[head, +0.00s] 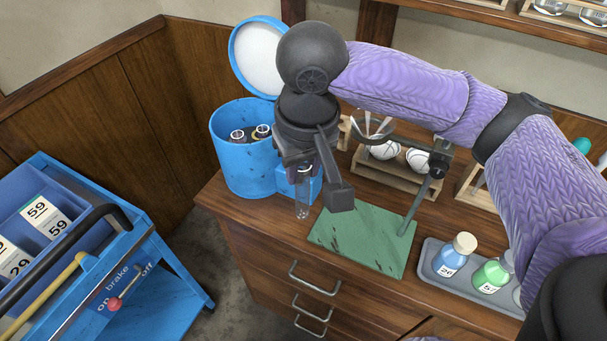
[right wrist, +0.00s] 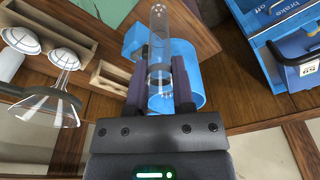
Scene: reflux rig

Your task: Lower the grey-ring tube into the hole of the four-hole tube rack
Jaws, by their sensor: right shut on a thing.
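My right gripper (head: 305,168) is shut on a clear glass tube (head: 302,205), which hangs about upright in front of the blue centrifuge-like drum. In the right wrist view the tube (right wrist: 158,45) sticks out beyond the jaws of my right gripper (right wrist: 160,88). A greyish band shows on it near the jaws, but its colour is not certain. A small wooden rack (right wrist: 110,78) stands beside the gripper in the right wrist view; it shows partly behind the gripper in the head view (head: 344,132). I cannot tell its holes. My left gripper is out of view.
The blue drum (head: 235,170) has its lid (head: 257,55) open and ringed tubes inside. A green stand base (head: 365,235) with an upright rod lies right of the tube. A wooden rack (head: 376,178) holds round flasks. A grey tray (head: 435,270) holds bottles.

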